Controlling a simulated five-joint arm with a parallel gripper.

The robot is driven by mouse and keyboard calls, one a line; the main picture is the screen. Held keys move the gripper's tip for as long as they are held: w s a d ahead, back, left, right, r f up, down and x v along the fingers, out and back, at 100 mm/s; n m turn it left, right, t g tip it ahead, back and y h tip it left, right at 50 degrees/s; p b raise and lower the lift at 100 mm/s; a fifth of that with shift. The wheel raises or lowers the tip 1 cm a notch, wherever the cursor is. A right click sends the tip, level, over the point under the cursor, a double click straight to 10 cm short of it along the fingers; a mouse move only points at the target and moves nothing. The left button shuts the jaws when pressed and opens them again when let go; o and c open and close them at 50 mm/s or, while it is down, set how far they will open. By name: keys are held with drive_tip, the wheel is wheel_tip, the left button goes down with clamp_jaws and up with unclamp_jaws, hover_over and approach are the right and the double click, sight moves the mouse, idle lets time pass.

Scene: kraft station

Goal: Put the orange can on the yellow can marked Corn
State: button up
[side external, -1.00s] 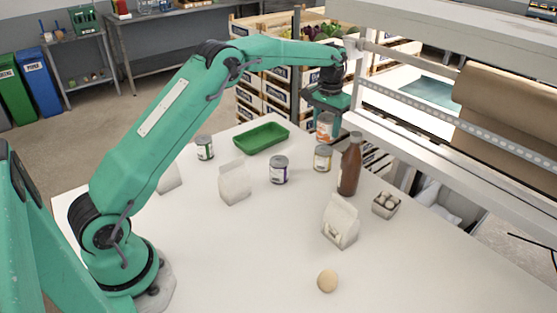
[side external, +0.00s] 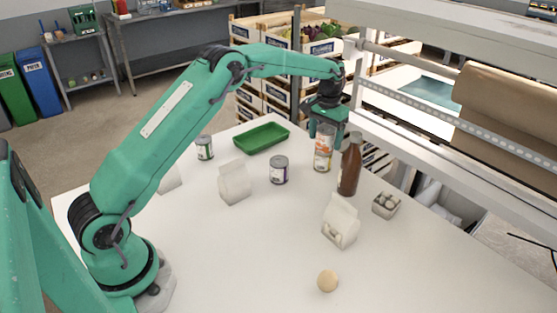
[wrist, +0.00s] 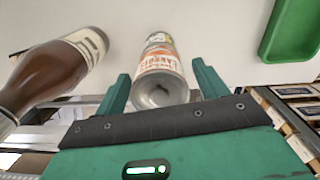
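The orange can (side external: 324,139) stands upright on top of the yellow can (side external: 322,163) near the far edge of the white table. The lower can's label text is too small to read. My gripper (side external: 326,136) is above, its fingers on either side of the orange can. In the wrist view the orange can (wrist: 162,66) lies between the two fingers, with narrow gaps beside it, so the gripper looks open around it. The yellow can is mostly hidden in the wrist view.
A brown bottle (side external: 349,168) stands close to the right of the cans. A purple-labelled can (side external: 279,170), a green-labelled can (side external: 204,148), a green tray (side external: 262,150), white cartons (side external: 234,184) and an egg box (side external: 386,205) are around. The front table is mostly clear.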

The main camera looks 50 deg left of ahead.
sight(326, 129)
drive_tip(key=shift+r, duration=0.15)
wheel_tip(326, 129, up, 12)
drive_tip(key=shift+f, duration=0.15)
drive_tip(key=shift+r, duration=0.2)
idle(0.6)
drive_tip(key=shift+r, duration=0.1)
idle(0.4)
drive_tip(key=s+d+r+m+t, duration=0.1)
drive_tip(key=s+d+r+t, duration=0.1)
drive_tip(key=s+r, duration=0.55)
drive_tip(key=s+d+r+t, duration=0.15)
drive_tip(key=s+r, duration=0.25)
drive_tip(key=s, duration=0.7)
drive_tip(key=s+d+f+t, duration=0.1)
drive_tip(key=s+f, duration=0.3)
drive_tip(key=s, duration=0.6)
drive_tip(key=s+d+f+t, duration=0.1)
drive_tip(key=s+f, duration=0.3)
drive_tip(key=s, duration=0.6)
drive_tip(key=shift+d+f+m, duration=0.2)
drive_tip(key=shift+d+m, duration=0.1)
drive_tip(key=shift+m, duration=0.1)
